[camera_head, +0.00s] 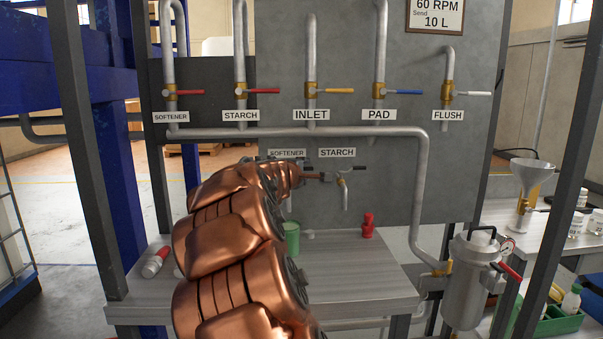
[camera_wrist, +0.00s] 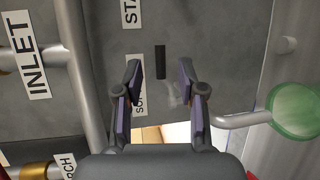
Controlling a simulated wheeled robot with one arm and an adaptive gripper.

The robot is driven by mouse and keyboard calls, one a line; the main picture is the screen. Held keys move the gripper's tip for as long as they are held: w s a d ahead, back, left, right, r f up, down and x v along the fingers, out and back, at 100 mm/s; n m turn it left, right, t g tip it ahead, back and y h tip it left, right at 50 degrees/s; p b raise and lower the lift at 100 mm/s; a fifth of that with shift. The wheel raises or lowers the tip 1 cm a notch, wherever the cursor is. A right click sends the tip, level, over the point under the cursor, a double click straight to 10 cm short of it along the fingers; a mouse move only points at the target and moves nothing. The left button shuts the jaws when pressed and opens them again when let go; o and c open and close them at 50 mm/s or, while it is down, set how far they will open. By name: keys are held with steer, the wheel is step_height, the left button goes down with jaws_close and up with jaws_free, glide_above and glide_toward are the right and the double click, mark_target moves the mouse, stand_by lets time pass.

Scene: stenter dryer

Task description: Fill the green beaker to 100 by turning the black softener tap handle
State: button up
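The green beaker (camera_head: 291,237) stands on the grey bench below the small softener spout; my arm partly covers it. In the wrist view the green beaker (camera_wrist: 300,112) is at the right edge, with a metal spout (camera_wrist: 240,119) reaching to it. I cannot read its level. A black bar (camera_wrist: 160,62), which looks like the softener tap handle, lies just beyond my fingertips, lined up with the gap between them. My gripper (camera_wrist: 161,80) is open and empty. In the head view my copper arm hides most of it. The softener label (camera_head: 286,154) is partly covered.
The small starch tap (camera_head: 344,182) is to the right of the softener spout. A red bottle (camera_head: 367,226) and a red-and-white one (camera_head: 156,262) are on the bench (camera_head: 350,275). Larger pipes with coloured handles run above. A metal filter vessel (camera_head: 468,280) stands at right.

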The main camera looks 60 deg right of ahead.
mark_target(308, 169)
steer(key=shift+x, duration=1.9)
jaws_close()
stand_by(0.4)
